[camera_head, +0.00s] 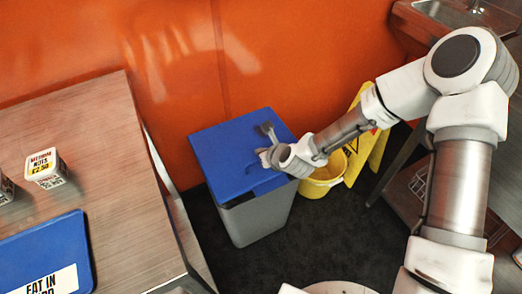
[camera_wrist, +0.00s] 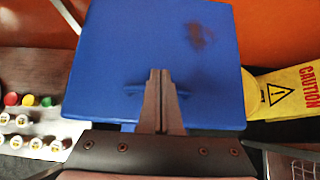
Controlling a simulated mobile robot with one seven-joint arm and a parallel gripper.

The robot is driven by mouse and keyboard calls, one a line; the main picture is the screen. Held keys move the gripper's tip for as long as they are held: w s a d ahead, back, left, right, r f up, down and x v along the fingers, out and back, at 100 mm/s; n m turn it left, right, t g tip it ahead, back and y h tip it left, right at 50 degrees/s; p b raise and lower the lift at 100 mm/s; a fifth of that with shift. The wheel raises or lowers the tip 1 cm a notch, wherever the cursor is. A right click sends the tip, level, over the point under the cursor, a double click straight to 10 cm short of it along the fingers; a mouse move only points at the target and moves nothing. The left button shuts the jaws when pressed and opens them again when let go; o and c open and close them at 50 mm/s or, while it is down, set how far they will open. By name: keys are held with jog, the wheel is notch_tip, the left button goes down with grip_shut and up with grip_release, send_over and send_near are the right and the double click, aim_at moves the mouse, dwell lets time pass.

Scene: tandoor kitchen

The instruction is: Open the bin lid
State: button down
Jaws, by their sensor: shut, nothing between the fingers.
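The bin (camera_head: 256,214) is a grey box with a flat blue lid (camera_head: 222,150), standing on the dark floor against the orange wall. The lid lies closed over the bin. My gripper (camera_head: 264,158) is over the front right part of the lid in the head view. In the wrist view the blue lid (camera_wrist: 120,50) fills the middle, and my gripper's fingers (camera_wrist: 160,74) are together in front of it with nothing between them. I cannot tell whether the fingertips touch the lid.
A yellow bucket (camera_head: 318,186) and a yellow caution sign (camera_wrist: 285,90) are close on the right. Dark floor (camera_head: 320,240) is free in front of the bin.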

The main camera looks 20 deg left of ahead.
jog(key=shift+w+a+r+p, duration=0.1)
jog(key=shift+r+p, duration=0.3)
jog(key=shift+p, duration=0.05)
dwell(1.3)
